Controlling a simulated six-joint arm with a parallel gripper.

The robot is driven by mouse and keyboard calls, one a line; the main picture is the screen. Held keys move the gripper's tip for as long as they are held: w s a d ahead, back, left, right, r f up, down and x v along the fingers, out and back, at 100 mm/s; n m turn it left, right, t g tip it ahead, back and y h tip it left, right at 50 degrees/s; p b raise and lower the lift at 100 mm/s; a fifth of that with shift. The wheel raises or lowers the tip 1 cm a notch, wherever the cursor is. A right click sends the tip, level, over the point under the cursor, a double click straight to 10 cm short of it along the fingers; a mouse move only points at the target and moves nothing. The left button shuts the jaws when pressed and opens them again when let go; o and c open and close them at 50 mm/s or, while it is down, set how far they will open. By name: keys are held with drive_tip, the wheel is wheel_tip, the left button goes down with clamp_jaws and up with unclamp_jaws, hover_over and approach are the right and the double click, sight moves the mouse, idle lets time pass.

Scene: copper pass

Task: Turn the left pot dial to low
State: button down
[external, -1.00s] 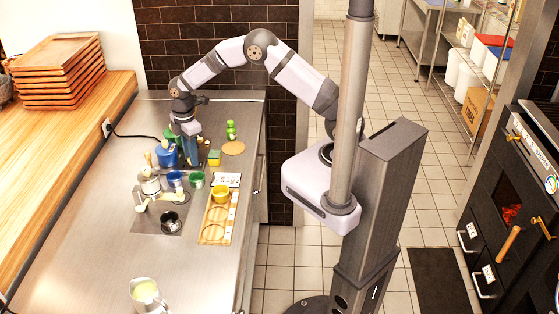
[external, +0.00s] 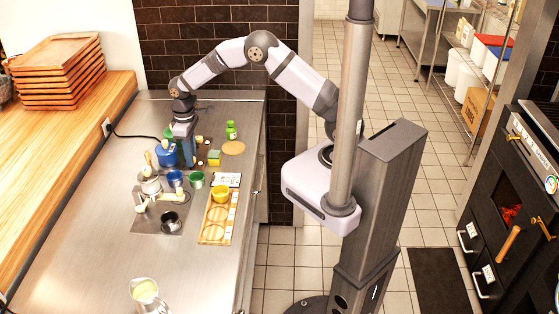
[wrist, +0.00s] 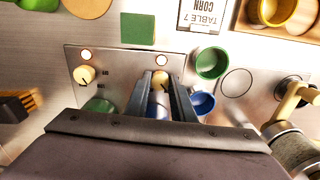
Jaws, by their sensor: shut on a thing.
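My gripper (external: 187,162) points straight down over the control plate at the far part of the counter. In the wrist view, its two dark fingers (wrist: 160,100) are shut on a cream dial (wrist: 160,79), whose top shows between them. A second cream dial (wrist: 86,75) stands free to the left in that view. A round lit lamp sits by each dial. A blue pot (external: 167,153) stands beside the gripper in the external view. A green pot (wrist: 98,105) is partly hidden behind my gripper in the wrist view. The held dial's pointer cannot be read.
A green cup (wrist: 211,63) and a blue cup (wrist: 202,102) stand close to the fingers. A wooden tray (external: 205,238) holds a yellow bowl (external: 220,194). The near counter is mostly clear.

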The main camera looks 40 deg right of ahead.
drive_tip(key=shift+m, duration=1.1)
drive_tip(key=shift+r, duration=0.1)
drive_tip(key=c, duration=1.5)
unclamp_jaws()
drive_tip(key=shift+r+b, duration=1.25)
drive_tip(key=shift+r, duration=2.4)
